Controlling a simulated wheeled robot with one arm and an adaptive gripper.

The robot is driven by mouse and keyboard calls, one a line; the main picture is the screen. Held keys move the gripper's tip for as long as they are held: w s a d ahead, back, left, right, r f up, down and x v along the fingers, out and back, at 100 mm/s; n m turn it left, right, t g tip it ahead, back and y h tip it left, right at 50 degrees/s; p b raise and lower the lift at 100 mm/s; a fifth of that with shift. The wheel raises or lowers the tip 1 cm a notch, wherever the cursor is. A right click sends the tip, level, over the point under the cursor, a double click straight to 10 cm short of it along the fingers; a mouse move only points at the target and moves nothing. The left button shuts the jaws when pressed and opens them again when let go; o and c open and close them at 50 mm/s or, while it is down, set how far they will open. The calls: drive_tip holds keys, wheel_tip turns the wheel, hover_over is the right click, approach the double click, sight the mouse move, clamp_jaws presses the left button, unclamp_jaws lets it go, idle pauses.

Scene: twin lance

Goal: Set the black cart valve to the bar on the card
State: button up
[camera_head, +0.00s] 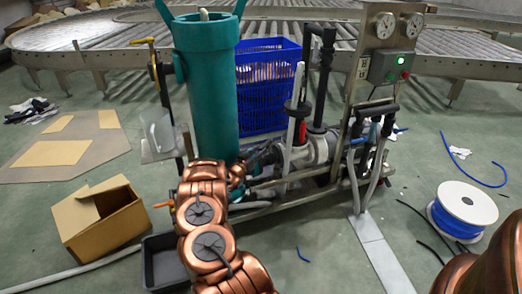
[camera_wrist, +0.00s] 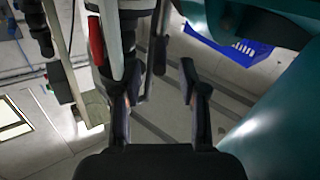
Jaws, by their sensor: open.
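The cart (camera_head: 290,185) carries a pipe assembly, with a black handle (camera_head: 378,108) on the right post that may be the black valve; I cannot tell for sure. Two round gauges (camera_head: 385,25) sit at the top of the post. A small pale card (camera_head: 362,67) is fixed to the post beside the control box; its print is too small to read. My gripper (camera_wrist: 155,80) is open, its two fingers apart with nothing held between them. A red-marked grey pipe part (camera_wrist: 96,40) lies just beyond the left finger. In the head view my gripper is hard to make out among the pipes.
A teal cylinder (camera_head: 207,90) stands close to my arm and fills the right of the wrist view (camera_wrist: 270,120). A blue crate (camera_head: 268,95) is behind it. A cardboard box (camera_head: 95,220), grey tray (camera_head: 162,255) and cable spool (camera_head: 462,210) lie on the floor.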

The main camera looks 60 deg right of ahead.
drive_tip(key=a, duration=0.8)
drive_tip(key=shift+w+a+r, duration=0.1)
drive_tip(key=shift+w, duration=0.05)
